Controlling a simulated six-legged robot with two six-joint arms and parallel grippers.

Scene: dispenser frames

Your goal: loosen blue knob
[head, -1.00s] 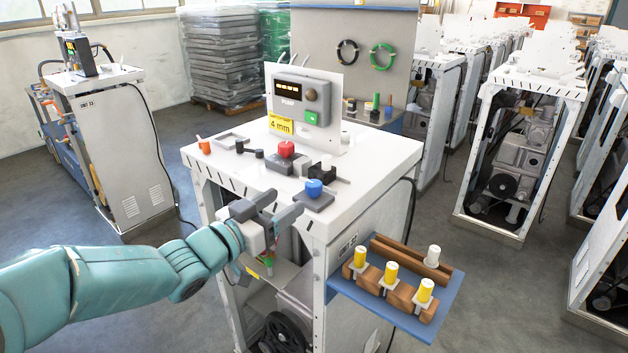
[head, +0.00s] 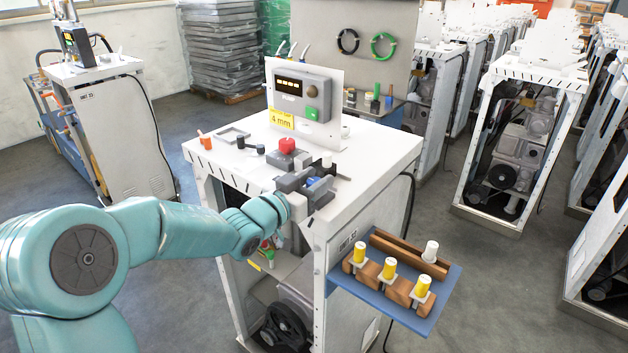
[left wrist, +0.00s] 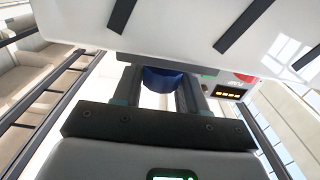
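The blue knob (head: 314,182) sits on a grey base at the front right of the white machine top, partly hidden by my left gripper (head: 307,187). In the left wrist view the knob (left wrist: 161,80) shows between the two dark fingers of my left gripper (left wrist: 160,88). The fingers are spread, one on each side of the knob; whether they touch it I cannot tell. My right gripper is in neither view.
A red knob (head: 288,146) stands just behind the blue one, before the panel (head: 304,97) marked PUMP. A blue side shelf (head: 440,300) holds several yellow-topped pieces at the right front.

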